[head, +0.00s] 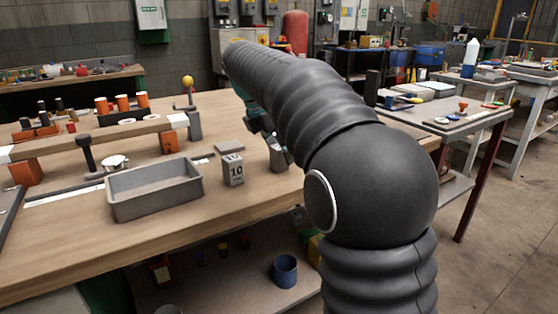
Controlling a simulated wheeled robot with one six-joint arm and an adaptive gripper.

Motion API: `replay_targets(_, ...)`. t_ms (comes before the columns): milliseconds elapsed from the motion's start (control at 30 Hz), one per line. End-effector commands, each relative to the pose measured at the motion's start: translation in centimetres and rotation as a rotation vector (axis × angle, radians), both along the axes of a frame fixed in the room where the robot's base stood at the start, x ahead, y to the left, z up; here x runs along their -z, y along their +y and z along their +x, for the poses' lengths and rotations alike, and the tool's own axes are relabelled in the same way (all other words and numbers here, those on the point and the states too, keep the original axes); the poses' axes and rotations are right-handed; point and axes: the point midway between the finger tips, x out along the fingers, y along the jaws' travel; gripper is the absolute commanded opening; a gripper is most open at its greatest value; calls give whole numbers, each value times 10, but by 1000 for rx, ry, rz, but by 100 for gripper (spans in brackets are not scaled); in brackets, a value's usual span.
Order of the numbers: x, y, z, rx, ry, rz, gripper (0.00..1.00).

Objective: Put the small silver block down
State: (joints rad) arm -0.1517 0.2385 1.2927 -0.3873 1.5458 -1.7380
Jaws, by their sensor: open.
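A small silver-grey block (277,158) stands on the wooden workbench (190,225), right at my gripper (284,150). My arm hides part of the gripper and the right side of this block. The gripper is open, its fingertips close to the block's top; I cannot tell whether they touch it. Another grey block (233,171), marked "10", stands upright to the left, apart from the gripper.
A grey open tray (155,195) stands left of the marked block. A flat grey plate (229,147) lies behind that block. A wooden beam (90,137) on orange supports crosses the left side. The bench front between tray and edge is clear.

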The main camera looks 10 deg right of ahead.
Motion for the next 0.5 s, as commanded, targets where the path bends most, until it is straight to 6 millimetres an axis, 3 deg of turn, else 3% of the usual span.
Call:
replay_targets(167, 16, -6, 2, 0, -1, 0, 67)
replay_targets(433, 18, -7, 2, -1, -2, 1, 67)
replay_targets(500, 18, -7, 2, -1, -2, 1, 49)
